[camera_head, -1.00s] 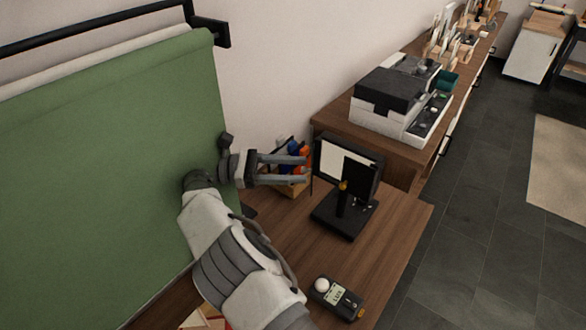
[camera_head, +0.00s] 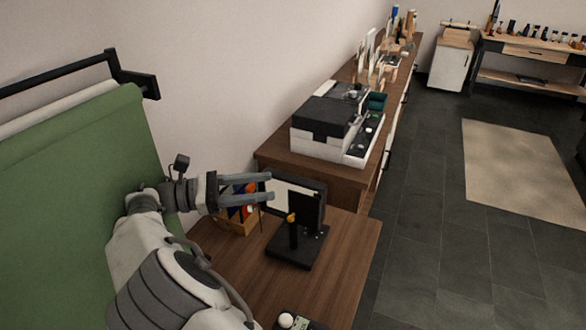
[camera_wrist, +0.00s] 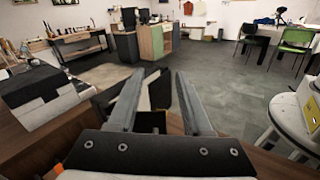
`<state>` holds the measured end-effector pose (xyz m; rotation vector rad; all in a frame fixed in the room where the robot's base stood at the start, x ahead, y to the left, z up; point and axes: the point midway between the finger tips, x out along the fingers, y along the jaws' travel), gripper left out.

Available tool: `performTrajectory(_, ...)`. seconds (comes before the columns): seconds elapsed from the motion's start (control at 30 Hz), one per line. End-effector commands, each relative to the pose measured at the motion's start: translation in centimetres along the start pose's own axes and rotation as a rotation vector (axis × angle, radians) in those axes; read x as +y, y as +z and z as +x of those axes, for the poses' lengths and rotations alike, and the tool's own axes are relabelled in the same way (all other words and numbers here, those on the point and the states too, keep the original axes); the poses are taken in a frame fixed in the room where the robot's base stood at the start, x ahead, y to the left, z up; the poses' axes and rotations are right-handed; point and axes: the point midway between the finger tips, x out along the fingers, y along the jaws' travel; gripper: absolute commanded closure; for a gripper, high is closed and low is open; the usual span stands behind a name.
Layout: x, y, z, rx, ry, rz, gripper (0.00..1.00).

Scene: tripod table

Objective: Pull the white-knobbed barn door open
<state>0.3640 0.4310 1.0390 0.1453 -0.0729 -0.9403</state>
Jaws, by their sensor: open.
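A small black device (camera_head: 316,207) with a pale panel, dark flaps and an orange knob stands on a black base on the wooden table (camera_head: 345,255). I cannot make out a white knob on it. My gripper (camera_head: 269,187) is open, its two fingers pointing right. In the head view its fingertips overlap the panel's left edge; I cannot tell whether they touch it. In the wrist view the open fingers (camera_wrist: 157,80) have dark and pale parts of the device between and beyond them, partly hidden by the fingers.
A wooden box with coloured items (camera_head: 238,222) sits behind my fingers. A meter with a white dome (camera_head: 287,320) lies near the table's front. A green backdrop (camera_head: 60,210) hangs at left. A black-and-white machine (camera_head: 325,125) stands on the cabinet behind. Open floor lies right.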

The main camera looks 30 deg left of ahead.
Motion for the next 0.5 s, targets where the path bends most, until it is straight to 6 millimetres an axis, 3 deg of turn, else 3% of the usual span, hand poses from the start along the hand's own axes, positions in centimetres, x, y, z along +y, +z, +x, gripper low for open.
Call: performTrajectory(0.5, -0.8, 4.1, 6.2, 0.000, 0.000, 0.001, 0.50)
